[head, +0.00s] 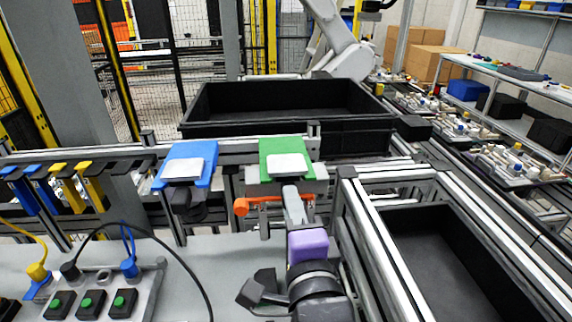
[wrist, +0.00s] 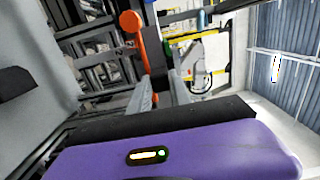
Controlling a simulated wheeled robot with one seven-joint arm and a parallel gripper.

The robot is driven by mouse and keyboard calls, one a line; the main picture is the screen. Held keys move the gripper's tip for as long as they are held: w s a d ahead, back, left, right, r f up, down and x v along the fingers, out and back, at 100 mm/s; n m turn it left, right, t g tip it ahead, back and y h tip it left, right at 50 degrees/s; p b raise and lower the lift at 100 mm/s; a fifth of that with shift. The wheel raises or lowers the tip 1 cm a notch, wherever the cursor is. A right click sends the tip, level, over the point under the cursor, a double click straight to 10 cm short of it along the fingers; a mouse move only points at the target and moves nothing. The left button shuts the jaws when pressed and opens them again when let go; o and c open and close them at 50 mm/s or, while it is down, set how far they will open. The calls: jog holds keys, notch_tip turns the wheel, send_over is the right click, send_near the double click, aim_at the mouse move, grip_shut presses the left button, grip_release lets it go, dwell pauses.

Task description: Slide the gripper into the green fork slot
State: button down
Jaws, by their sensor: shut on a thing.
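The green fork slot (head: 270,150) is a green plate on the rail at the centre of the head view, with a pale block (head: 287,164) over its front part. My gripper (head: 293,197) reaches up from below, just in front of and below the green plate. Its purple body shows at the bottom of both views. My gripper is shut on an orange piece (head: 258,202) with a round left end. That piece also shows beyond the fingers in the wrist view (wrist: 131,24). The exact grip, and any contact with the slot, cannot be made out.
A blue fork slot (head: 188,176) with a pale block stands left of the green one. A large black bin (head: 290,125) lies behind the rail. A framed black bin (head: 440,260) is close on the right. Green-topped buttons (head: 90,302) and cables occupy the front left.

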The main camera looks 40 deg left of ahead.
jog(key=shift+w+a+r, duration=0.2)
jog(key=shift+w+a, duration=0.05)
jog(key=shift+a, duration=0.05)
jog(key=shift+f, duration=0.15)
jog(key=c, duration=1.1)
grip_release()
jog(key=b+v, duration=0.1)
jog(key=v, duration=0.7)
jog(key=shift+f, duration=0.15)
